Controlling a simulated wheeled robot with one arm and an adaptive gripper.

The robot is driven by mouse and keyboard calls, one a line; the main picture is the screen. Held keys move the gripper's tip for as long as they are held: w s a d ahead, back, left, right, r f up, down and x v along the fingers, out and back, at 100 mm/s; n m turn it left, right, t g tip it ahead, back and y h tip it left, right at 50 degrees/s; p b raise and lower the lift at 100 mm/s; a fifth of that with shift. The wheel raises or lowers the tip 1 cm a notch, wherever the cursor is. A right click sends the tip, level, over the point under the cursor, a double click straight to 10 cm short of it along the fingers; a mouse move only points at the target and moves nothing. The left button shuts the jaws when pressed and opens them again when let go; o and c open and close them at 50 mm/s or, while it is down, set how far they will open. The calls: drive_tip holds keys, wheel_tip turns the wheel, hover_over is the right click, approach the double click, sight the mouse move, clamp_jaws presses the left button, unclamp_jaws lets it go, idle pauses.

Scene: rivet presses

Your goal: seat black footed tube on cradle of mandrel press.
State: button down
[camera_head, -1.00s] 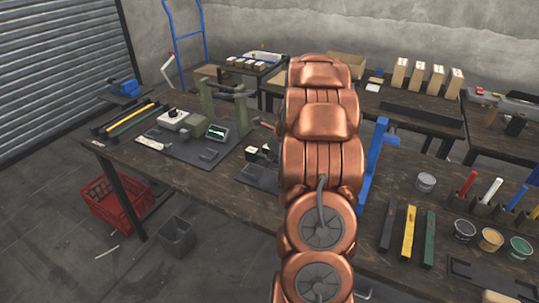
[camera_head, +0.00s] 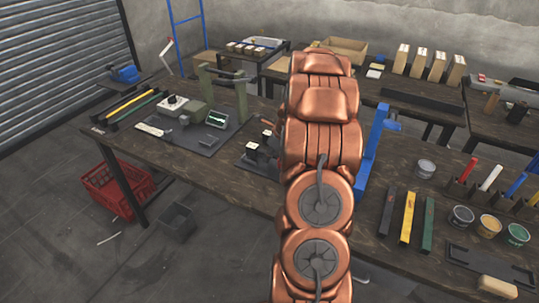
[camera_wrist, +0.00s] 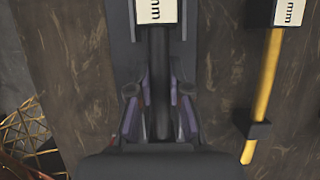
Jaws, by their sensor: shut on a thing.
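In the wrist view my gripper (camera_wrist: 160,103) is shut on a black tube (camera_wrist: 161,72), which runs up the picture between the two fingers. A white label marked "mm" (camera_wrist: 156,11) shows at its upper end. A wide dark strip (camera_wrist: 126,48) lies behind the tube; I cannot tell whether they touch. The tube's foot is not clearly visible. In the head view my arm hides the gripper and held tube. A grey-green press (camera_head: 241,98) stands left of my arm, and a smaller dark fixture (camera_head: 254,158) is nearer. I cannot tell which is the mandrel press.
A yellow rod with a black block (camera_wrist: 257,131) lies right of my gripper. Black, yellow and green bars (camera_head: 408,217) lie right of my arm, beside several cans. A blue upright (camera_head: 372,150) stands close to my arm. A red crate (camera_head: 112,185) is on the floor.

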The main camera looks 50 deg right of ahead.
drive_tip(key=shift+f, duration=0.65)
idle(0.3)
drive_tip(key=c, duration=1)
unclamp_jaws()
drive_tip(key=shift+r, duration=0.1)
drive_tip(key=v, duration=1.1)
drive_tip(key=shift+s+d+r, duration=0.15)
drive_tip(key=shift+r, duration=0.25)
